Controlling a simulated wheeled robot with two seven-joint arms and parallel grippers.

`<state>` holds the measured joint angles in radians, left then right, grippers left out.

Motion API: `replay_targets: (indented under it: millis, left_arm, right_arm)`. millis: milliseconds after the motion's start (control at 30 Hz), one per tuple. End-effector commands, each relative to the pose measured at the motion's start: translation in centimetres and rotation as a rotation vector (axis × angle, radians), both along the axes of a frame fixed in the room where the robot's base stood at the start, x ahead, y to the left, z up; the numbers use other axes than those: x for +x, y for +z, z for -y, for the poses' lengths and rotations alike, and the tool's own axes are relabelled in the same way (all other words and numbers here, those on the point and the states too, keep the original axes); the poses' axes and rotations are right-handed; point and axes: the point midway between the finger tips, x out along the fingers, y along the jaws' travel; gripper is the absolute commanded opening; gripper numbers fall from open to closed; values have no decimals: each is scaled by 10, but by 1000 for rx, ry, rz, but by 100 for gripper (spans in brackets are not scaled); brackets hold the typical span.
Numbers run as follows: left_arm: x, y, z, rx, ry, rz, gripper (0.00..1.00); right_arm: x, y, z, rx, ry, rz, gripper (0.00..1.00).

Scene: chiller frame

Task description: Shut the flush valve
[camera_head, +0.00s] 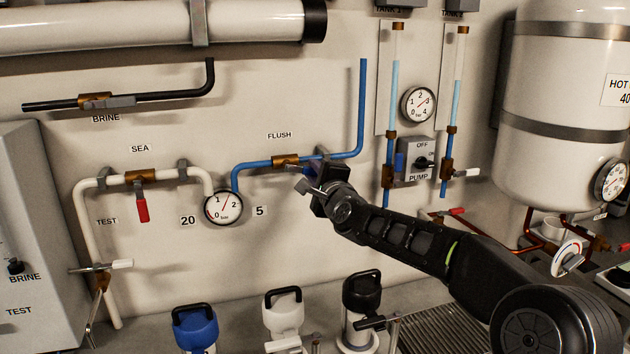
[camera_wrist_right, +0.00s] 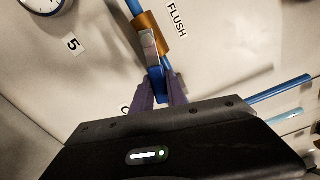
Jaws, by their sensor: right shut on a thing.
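The flush valve has a brass body (camera_head: 285,161) on the blue pipe under the FLUSH label. In the right wrist view its brass body (camera_wrist_right: 151,24) shows at the top, with a grey metal lever (camera_wrist_right: 149,48) running from it to a blue grip end. The lever lies roughly along the pipe. My right gripper (camera_head: 318,172) is at the lever's outer end, right of the brass body. In the wrist view its purple fingers (camera_wrist_right: 160,92) are shut on the blue end of the lever. The fingers partly hide that end. My left gripper is not in view.
A pressure gauge (camera_head: 223,207) sits left of the valve. The sea valve's red handle (camera_head: 142,208) hangs further left. The pump switch box (camera_head: 416,160) and tank tubes stand to the right. Blue, white and black-topped canisters (camera_head: 283,315) stand below. The wall below the valve is clear.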

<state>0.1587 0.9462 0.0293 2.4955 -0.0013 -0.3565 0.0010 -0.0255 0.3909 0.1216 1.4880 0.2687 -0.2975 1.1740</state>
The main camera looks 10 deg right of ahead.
Motion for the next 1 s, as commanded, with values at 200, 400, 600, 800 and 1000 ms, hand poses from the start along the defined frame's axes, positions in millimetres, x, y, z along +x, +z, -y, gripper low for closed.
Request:
replay_targets:
  millis: [200,400,600,800,1000]
  left_arm:
    - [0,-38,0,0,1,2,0]
    - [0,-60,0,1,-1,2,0]
    - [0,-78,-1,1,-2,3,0]
    - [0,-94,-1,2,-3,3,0]
    - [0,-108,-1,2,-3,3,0]
  right_arm:
    - [0,-19,-5,198,1,-14,0]
    - [0,-28,-11,388,2,-27,0]
    - [-1,-36,-18,577,2,-40,0]
    - [-1,-42,-28,767,1,-54,0]
    - [-2,-47,-38,956,0,-66,0]
